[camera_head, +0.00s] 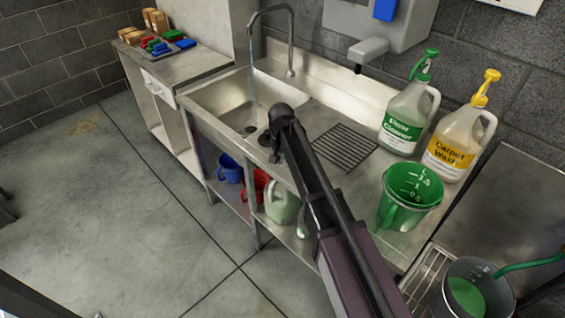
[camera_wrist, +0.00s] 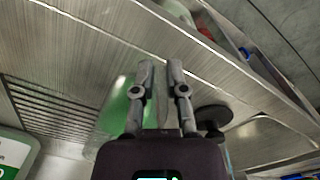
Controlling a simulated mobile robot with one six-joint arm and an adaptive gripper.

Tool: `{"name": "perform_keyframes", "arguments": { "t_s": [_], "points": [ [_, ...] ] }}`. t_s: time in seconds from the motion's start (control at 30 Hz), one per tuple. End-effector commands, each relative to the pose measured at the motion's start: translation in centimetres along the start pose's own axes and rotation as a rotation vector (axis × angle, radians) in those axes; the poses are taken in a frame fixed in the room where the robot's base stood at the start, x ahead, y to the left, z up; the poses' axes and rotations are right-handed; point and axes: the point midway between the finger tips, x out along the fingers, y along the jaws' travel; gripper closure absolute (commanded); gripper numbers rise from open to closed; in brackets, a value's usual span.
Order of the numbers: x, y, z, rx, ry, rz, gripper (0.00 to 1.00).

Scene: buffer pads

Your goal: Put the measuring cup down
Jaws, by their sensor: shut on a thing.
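My gripper (camera_wrist: 162,92) is low over the steel counter, between the sink and the drain grooves. In the wrist view its two fingers are close together. A see-through, green-tinted shape (camera_wrist: 118,108) shows beside and behind the fingers; it appears to be the measuring cup in my grip. Its outline is faint, and I cannot tell whether its base touches the counter. In the head view my arm hides the fingertips and what they hold. A separate green jug with measure marks (camera_head: 408,190) stands at the counter's right end.
Floor cleaner (camera_head: 404,115) and carpet wash (camera_head: 458,140) bottles stand along the wall. The sink (camera_head: 225,100) lies left, with water running from the tap (camera_head: 290,40). A black disc (camera_wrist: 212,112) is close beside my fingers.

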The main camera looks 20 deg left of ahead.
Motion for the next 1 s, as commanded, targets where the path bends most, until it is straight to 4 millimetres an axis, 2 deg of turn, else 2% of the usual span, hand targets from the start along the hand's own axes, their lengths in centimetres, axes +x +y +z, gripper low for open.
{"name": "perform_keyframes", "arguments": {
  "t_s": [0.37,0.4,0.5,1.0],
  "points": [
    [0.33,0.00,0.00,0.000,0.000,0.000,1.00],
    [0.23,-0.01,0.00,0.000,0.000,0.000,0.74],
    [0.21,0.00,0.00,0.000,0.000,0.000,0.48],
    [-0.05,0.02,-0.01,0.000,0.000,0.000,0.48]
  ]
}}
